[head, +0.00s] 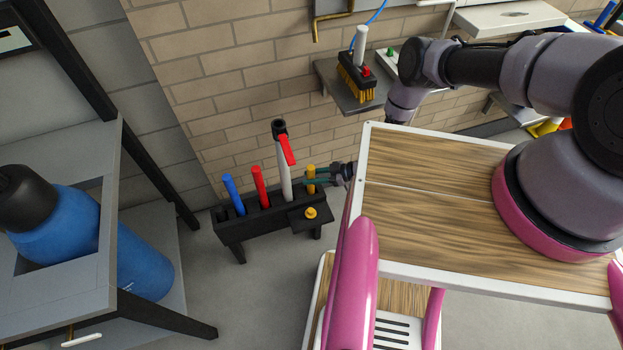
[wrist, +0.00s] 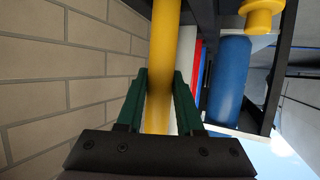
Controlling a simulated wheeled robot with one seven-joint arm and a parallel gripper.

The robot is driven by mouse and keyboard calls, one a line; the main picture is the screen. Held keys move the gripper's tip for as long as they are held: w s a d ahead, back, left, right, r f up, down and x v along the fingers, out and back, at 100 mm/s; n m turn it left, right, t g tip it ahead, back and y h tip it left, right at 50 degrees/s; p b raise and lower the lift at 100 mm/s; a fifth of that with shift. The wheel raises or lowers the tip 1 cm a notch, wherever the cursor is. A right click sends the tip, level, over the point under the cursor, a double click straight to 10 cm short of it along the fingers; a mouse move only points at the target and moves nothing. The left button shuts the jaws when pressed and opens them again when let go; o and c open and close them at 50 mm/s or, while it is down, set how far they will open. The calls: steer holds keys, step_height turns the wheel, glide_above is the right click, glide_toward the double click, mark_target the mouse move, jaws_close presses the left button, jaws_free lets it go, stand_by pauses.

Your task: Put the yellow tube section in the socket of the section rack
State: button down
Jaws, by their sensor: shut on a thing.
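The yellow tube section (head: 311,173) stands upright at the right end of the black section rack (head: 236,230). My gripper (head: 311,182) reaches in from the right and is shut on it. In the wrist view the yellow tube (wrist: 164,60) runs between the two green fingers of my gripper (wrist: 160,78). Its lower end meets the rack's top in the head view, but I cannot tell whether it is inside the socket or just above it. The socket itself is hidden.
The rack also holds a blue tube (head: 233,194), a red tube (head: 261,187) and a tall white tube (head: 285,177) with a red lever. A yellow knob (head: 311,212) sits on its front ledge. A brick wall (head: 215,110) stands close behind. A blue bottle (head: 145,270) is left.

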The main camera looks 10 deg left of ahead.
steer(key=shift+f, duration=0.55)
steer(key=shift+f, duration=0.6)
steer(key=c, duration=0.5)
jaws_free()
steer(key=shift+c, duration=0.2)
steer(key=shift+r, duration=0.5)
steer(key=v, duration=1.2)
